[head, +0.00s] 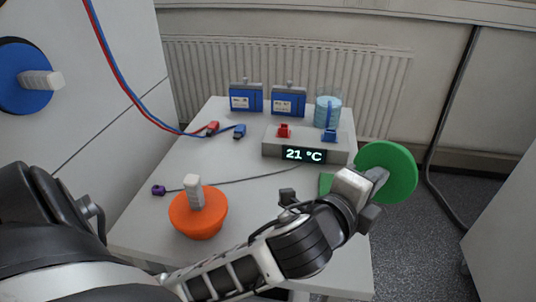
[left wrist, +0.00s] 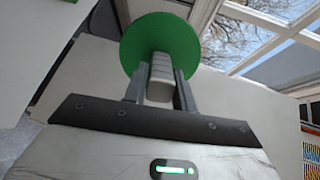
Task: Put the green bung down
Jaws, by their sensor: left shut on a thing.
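The green bung (head: 388,170) is a round green disc with a pale ribbed grip. My left gripper (head: 368,187) is shut on that grip and holds the bung at the right edge of the table in the head view. In the left wrist view the green disc (left wrist: 158,42) is beyond the two fingers (left wrist: 160,85), with the pale grip between them. A green patch (head: 326,183) shows on the table, partly hidden by my arm. My right gripper is not in view.
An orange bung (head: 198,219) stands on the white table (head: 150,222). A blue bung (head: 26,88) is on the left cabinet's face. A device reading 21 °C (head: 304,155), two blue batteries (head: 246,98) and a beaker (head: 328,110) stand at the back. Red and blue leads lie left.

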